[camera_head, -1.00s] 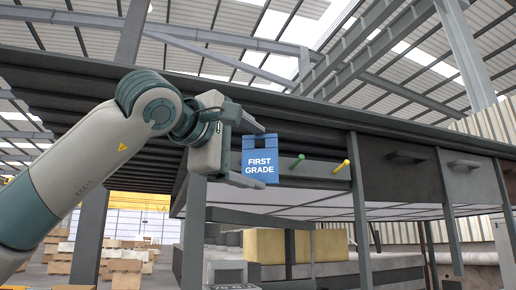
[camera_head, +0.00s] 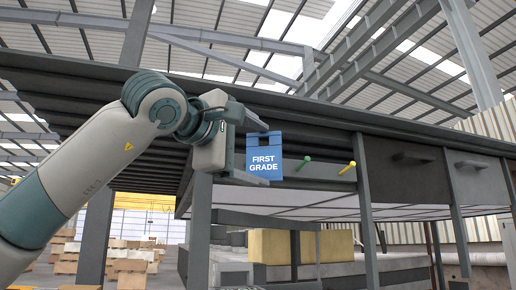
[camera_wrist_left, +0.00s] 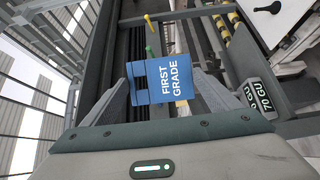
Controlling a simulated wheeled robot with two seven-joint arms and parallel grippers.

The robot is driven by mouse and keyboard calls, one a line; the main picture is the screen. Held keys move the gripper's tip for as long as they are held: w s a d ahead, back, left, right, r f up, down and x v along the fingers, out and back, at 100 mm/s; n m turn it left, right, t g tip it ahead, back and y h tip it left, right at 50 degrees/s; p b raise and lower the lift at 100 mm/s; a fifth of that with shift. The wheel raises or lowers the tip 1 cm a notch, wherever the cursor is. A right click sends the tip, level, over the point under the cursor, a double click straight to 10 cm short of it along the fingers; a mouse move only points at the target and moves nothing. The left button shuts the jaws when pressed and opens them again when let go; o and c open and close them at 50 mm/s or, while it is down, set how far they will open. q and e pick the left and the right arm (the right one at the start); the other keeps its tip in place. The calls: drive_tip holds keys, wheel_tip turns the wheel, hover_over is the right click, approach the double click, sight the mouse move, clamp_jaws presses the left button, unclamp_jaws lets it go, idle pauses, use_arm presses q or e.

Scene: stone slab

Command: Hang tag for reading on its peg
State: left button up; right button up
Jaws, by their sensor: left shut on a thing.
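My left gripper (camera_head: 256,152) is shut on a blue tag (camera_head: 264,166) with white lettering "FIRST GRADE". The tag hangs upright from the jaws in the head view, with a notched top edge. In the left wrist view the tag (camera_wrist_left: 165,80) sits between the two grey fingers. A green peg (camera_head: 304,161) and a yellow peg (camera_head: 347,168) stick out from a grey rail to the right of the tag. The tag is apart from both pegs in the head view. In the left wrist view the green peg (camera_wrist_left: 149,51) and yellow peg (camera_wrist_left: 150,20) lie beyond the tag. My right gripper is not in view.
A dark slab-topped bench (camera_head: 330,120) spans the scene, with drawers (camera_head: 410,175) at the right. Grey posts (camera_head: 364,215) stand below it. A pale yellow block (camera_head: 270,245) lies on the lower shelf. Wooden boxes (camera_head: 130,265) stand far back left.

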sight(249, 158)
use_arm(q)
drive_tip(key=shift+w+a+p, duration=0.25)
drive_tip(key=shift+w+p, duration=0.15)
drive_tip(key=shift+w, duration=0.5)
drive_tip(key=shift+w+a+f+p, duration=0.1)
drive_tip(key=shift+w+a+p, duration=0.15)
drive_tip(key=shift+w, duration=0.25)
drive_tip(key=shift+w+a+p, duration=0.1)
drive_tip(key=shift+w+p, duration=0.15)
drive_tip(key=shift+w, duration=0.2)
drive_tip(key=shift+w+a+f+p, duration=0.1)
drive_tip(key=shift+w+a+p, duration=0.1)
drive_tip(key=shift+w+p, duration=0.3)
drive_tip(key=shift+w+a+p, duration=0.2)
drive_tip(key=shift+w, duration=0.45)
drive_tip(key=w, duration=0.2)
drive_tip(key=w+a+f, duration=0.1)
drive_tip(key=shift+w+f+p, duration=0.1)
drive_tip(key=shift+w+p, duration=0.05)
drive_tip(key=shift+p, duration=0.25)
